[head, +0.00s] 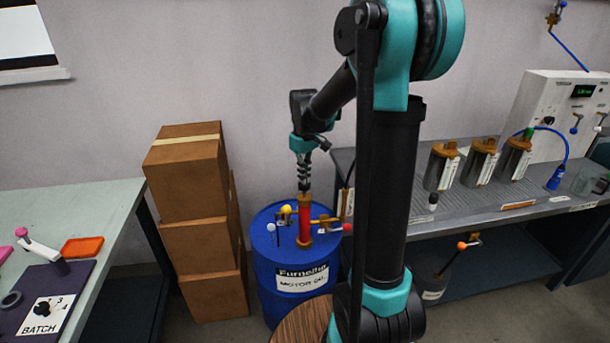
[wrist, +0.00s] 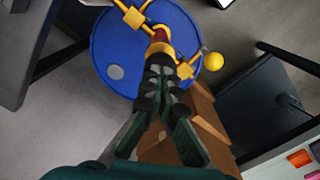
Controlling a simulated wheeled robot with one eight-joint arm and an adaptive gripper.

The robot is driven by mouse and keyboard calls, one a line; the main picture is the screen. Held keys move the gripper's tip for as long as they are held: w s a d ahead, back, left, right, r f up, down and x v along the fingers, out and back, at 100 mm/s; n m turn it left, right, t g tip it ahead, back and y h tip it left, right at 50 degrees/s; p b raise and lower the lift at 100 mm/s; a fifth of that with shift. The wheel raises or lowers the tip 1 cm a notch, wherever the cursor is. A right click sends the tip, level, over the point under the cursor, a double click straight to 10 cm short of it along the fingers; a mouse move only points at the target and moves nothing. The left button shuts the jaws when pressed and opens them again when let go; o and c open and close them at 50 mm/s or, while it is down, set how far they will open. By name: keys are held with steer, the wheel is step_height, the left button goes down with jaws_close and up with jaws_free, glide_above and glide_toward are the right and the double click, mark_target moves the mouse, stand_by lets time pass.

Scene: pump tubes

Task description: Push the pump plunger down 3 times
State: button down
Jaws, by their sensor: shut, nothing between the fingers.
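The pump is a red upright tube (head: 305,212) with a brass collar at its foot, standing on the lid of a blue drum (head: 291,262). A little of its red and brass top also shows in the wrist view (wrist: 160,37). My gripper (head: 304,188) is shut and empty, pointing down right above the pump's top. In the wrist view the fingertips of my gripper (wrist: 159,62) overlap the pump's top. The plunger itself is hidden behind the fingers, and I cannot tell whether they touch it.
Brass side fittings carry a yellow ball (head: 286,210) and a red ball (head: 347,227) close beside the pump. Stacked cardboard boxes (head: 205,235) stand left of the drum. A grey bench (head: 455,215) with several metal canisters is at right. A table (head: 105,205) is at left.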

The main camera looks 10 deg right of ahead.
steer(key=shift+r, duration=2.55)
steer(key=shift+f, duration=0.2)
steer(key=shift+f, duration=3.25)
steer(key=shift+r, duration=3.45)
steer(key=shift+r, duration=0.1)
steer(key=shift+r, duration=2.4)
